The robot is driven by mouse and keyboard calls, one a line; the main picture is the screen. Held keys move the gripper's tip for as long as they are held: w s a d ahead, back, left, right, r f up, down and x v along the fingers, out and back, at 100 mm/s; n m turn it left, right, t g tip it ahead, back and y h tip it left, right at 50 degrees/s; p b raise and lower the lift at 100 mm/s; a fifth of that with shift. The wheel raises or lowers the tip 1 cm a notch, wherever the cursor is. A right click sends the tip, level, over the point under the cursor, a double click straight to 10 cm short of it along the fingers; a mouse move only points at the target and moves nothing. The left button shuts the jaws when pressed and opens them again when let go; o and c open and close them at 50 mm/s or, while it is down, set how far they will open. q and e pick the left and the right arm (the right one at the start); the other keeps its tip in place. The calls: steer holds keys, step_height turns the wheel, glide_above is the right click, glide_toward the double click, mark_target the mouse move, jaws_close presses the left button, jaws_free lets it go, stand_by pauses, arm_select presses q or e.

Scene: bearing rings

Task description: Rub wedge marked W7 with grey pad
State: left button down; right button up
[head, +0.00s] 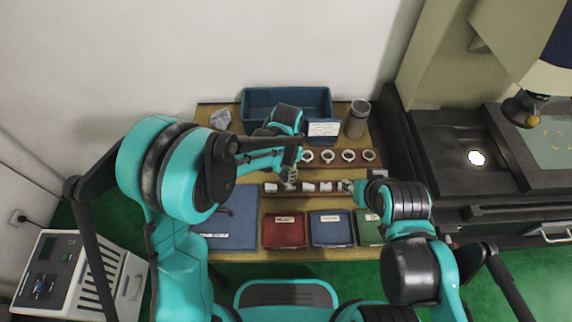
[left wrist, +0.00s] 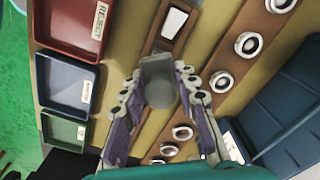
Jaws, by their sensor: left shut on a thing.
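My left gripper (head: 290,176) is over the front wooden rack in the head view. In the left wrist view its fingers (left wrist: 160,95) are shut on a grey piece (left wrist: 158,67) with a square end and a rounded part, which looks like the grey pad. Below it is the front rack (left wrist: 155,28), with a pale wedge (left wrist: 174,22) in a slot. Several pale wedges (head: 308,187) sit along this rack in the head view. The W7 mark is too small to read. My right gripper (head: 349,186) is at the rack's right end; its fingers are too small to judge.
Behind stands a rack of white rings (head: 327,156). A blue bin (head: 250,100) and a grey cylinder (head: 357,118) are at the back. Red (head: 284,231), blue (head: 330,229) and green (head: 369,228) trays line the front, beside a blue mat (head: 232,215). A dark machine (head: 450,150) stands right.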

arm_select(q)
steer(key=shift+r+p, duration=0.7)
steer(key=shift+r, duration=0.6)
